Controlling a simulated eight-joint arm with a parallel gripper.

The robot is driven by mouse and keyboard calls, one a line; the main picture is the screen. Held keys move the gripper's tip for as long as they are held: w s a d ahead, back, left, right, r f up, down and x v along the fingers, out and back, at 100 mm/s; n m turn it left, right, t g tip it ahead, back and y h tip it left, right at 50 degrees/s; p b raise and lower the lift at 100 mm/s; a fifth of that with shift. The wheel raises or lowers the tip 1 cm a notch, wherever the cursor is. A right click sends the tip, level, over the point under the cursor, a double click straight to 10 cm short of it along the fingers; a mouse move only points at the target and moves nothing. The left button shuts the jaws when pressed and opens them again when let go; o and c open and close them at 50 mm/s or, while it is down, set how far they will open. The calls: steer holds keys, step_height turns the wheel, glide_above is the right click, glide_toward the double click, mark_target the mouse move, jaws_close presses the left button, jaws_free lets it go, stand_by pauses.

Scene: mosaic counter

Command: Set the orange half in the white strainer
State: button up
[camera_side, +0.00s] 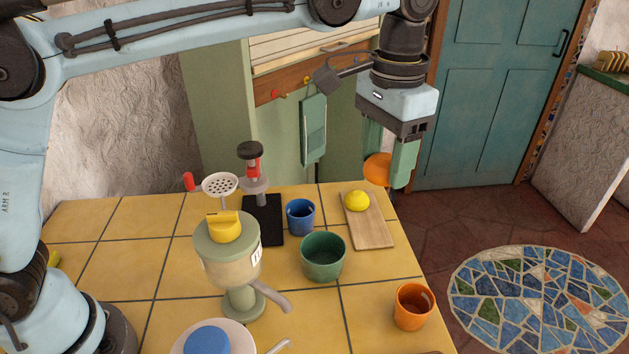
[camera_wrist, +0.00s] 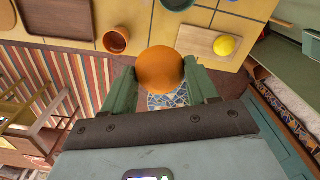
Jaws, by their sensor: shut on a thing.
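My gripper (camera_side: 390,163) is shut on the orange half (camera_side: 377,169), holding it in the air above and beyond the right back part of the counter. In the wrist view the orange half (camera_wrist: 160,70) sits between the two green fingers of my gripper (camera_wrist: 162,84), its rounded side showing. The white strainer (camera_side: 220,184), a round perforated dish with a red handle end to its left, is at the back left of the counter in the side view, well left of my gripper. I do not see the strainer in the wrist view.
A wooden board (camera_side: 369,230) with a lemon (camera_side: 356,201) lies below my gripper. A grinder (camera_side: 228,250) stands in front of the strainer; an orange cup (camera_side: 413,307) is front right.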

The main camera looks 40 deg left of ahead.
steer(key=w+a+n, duration=0.1)
steer(key=a+n, duration=0.1)
steer(key=a, duration=0.9)
steer(key=n, duration=0.4)
glide_above(220, 186)
step_height(220, 186, down, 4)
steer(key=shift+f, duration=4.1)
steer(key=shift+f, duration=1.25)
steer(key=o, duration=1)
steer(key=shift+o, duration=0.7)
steer(key=shift+r, duration=3.55)
